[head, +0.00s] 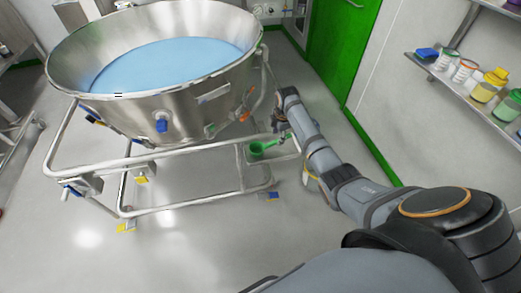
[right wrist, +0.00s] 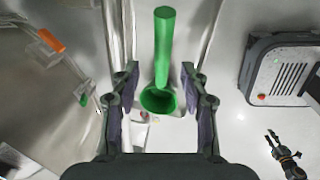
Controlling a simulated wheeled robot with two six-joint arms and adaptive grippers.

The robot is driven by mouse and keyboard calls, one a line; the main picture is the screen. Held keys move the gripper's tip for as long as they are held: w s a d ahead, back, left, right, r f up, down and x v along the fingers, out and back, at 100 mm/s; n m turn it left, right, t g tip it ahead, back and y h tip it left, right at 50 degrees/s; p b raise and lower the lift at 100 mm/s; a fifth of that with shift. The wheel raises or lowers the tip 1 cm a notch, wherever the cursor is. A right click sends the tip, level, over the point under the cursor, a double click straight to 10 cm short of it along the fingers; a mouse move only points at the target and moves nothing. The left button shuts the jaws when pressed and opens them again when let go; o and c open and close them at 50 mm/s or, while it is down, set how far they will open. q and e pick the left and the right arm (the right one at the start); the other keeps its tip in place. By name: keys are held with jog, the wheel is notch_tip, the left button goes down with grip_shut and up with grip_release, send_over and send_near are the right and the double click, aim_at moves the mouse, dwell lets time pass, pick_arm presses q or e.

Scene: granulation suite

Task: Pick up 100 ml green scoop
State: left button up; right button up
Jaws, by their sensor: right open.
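The green scoop (head: 258,148) is low at the right side of the steel bowl's tubular frame in the head view. In the right wrist view, the scoop (right wrist: 164,50) shows its long handle pointing up the picture and its round cup lower down, between the fingers. My right gripper (right wrist: 160,72) is open, with one finger on each side of the scoop and a gap visible on both sides. In the head view the right gripper (head: 284,128) is small, beside the frame and just right of the scoop.
A large steel bowl (head: 185,112) with blue contents stands on a wheeled tubular frame (head: 200,205), close to the right gripper. A wall shelf (head: 455,83) with several jars is at the right, near a green door (head: 340,45). Open floor (head: 215,245) lies in front.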

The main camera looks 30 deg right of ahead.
aim_at(276, 142)
jog(key=f, duration=0.5)
jog(key=shift+w+a, duration=0.15)
jog(key=shift+w, duration=0.25)
grip_shut()
